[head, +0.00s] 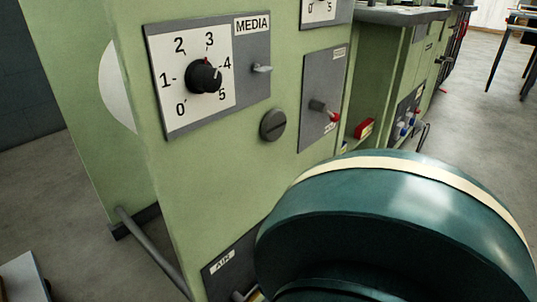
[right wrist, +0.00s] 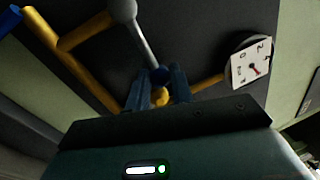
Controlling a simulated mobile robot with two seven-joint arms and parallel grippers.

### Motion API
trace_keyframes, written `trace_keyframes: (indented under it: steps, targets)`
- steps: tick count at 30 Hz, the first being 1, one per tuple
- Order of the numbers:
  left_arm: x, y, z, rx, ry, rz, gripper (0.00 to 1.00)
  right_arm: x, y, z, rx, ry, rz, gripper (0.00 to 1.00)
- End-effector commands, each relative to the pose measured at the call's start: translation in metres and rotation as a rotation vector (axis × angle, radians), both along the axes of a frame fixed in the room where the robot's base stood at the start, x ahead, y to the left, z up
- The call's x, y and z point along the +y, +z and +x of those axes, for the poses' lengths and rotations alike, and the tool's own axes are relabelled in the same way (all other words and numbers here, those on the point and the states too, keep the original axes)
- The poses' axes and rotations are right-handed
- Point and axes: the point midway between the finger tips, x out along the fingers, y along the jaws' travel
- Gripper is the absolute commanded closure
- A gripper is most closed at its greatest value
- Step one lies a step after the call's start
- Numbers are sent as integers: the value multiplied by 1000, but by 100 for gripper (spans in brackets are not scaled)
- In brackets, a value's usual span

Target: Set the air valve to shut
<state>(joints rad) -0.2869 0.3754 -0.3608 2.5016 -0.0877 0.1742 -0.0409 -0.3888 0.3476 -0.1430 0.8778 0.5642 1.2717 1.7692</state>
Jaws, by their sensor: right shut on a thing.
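In the head view the dark panel with the AIR label (head: 222,262) sits low on the green cabinet. My own teal arm hides most of that panel and my right gripper. In the right wrist view my right gripper (right wrist: 160,92) has its two blue fingers at the air valve, where the grey lever (right wrist: 142,42) meets the yellow pipe. The fingers are shut on the valve; the exact contact is dark and hard to see. The lever slants up-left to a round grey knob (right wrist: 122,9). My left gripper is not in view.
Yellow pipes (right wrist: 85,31) and a round gauge (right wrist: 249,66) are close around the fingers. Above in the head view are the MEDIA dial (head: 204,77), a grey round screw knob (head: 273,125) and a red-tipped switch (head: 324,111). Open floor lies left.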

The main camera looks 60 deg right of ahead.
Motion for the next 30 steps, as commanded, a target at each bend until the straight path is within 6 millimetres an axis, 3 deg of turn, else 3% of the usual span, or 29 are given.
trace_keyframes:
  steps: [17, 18, 25, 30]
  targets:
    - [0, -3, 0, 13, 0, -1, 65, 6, -2, 0, 0, 0, 17, 100]
    - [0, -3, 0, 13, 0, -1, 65, 6, -2, 0, 0, 0, 17, 74]
    - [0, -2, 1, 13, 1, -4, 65, 5, -2, 0, -1, -1, 15, 55]
    - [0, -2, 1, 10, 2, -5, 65, 5, -2, 0, -1, -1, 14, 55]
